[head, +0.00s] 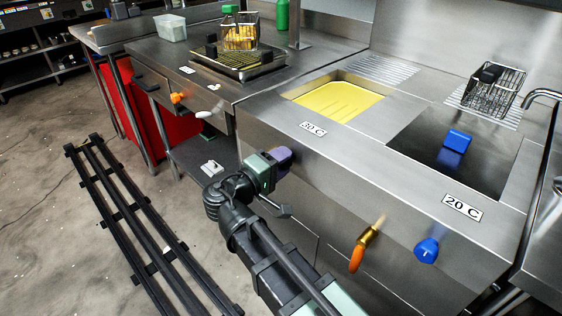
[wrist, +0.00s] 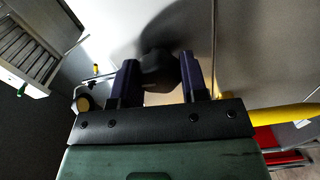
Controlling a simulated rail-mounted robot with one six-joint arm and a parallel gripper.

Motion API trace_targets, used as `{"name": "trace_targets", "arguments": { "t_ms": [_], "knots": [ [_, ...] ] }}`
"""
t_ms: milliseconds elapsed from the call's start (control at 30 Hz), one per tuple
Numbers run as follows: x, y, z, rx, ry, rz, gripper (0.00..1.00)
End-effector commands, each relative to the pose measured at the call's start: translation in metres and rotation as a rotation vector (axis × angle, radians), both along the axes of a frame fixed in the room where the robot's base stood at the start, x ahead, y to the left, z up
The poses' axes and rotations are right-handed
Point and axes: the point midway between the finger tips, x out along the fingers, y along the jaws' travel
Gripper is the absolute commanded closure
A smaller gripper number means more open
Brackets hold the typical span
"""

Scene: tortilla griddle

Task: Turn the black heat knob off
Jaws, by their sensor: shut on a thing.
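The black heat knob (wrist: 158,72) sits on the steel front panel in the wrist view, between the two dark purple fingers of my gripper (wrist: 160,80). The fingers are shut on its sides. In the head view my gripper (head: 282,158) is against the front panel, below and left of the label (head: 313,129) by the yellow basin. The knob is hidden behind the gripper there. I cannot read the knob's pointer or setting.
A blue knob (head: 427,250) and a brass valve with an orange handle (head: 358,254) stick out of the panel to the right. Left are an orange knob (head: 178,98) and a pale handle (head: 208,115). Above are a yellow oil basin (head: 337,100) and a wire basket (head: 493,92).

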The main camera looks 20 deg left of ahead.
Motion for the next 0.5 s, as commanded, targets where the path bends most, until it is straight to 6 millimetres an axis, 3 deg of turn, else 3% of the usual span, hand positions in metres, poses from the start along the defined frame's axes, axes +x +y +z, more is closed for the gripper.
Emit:
{"name": "trace_targets", "arguments": {
  "t_ms": [500],
  "knots": [
    [-0.0004,-0.0001,-0.0005,-0.107,0.063,0.000,0.83]
  ]
}}
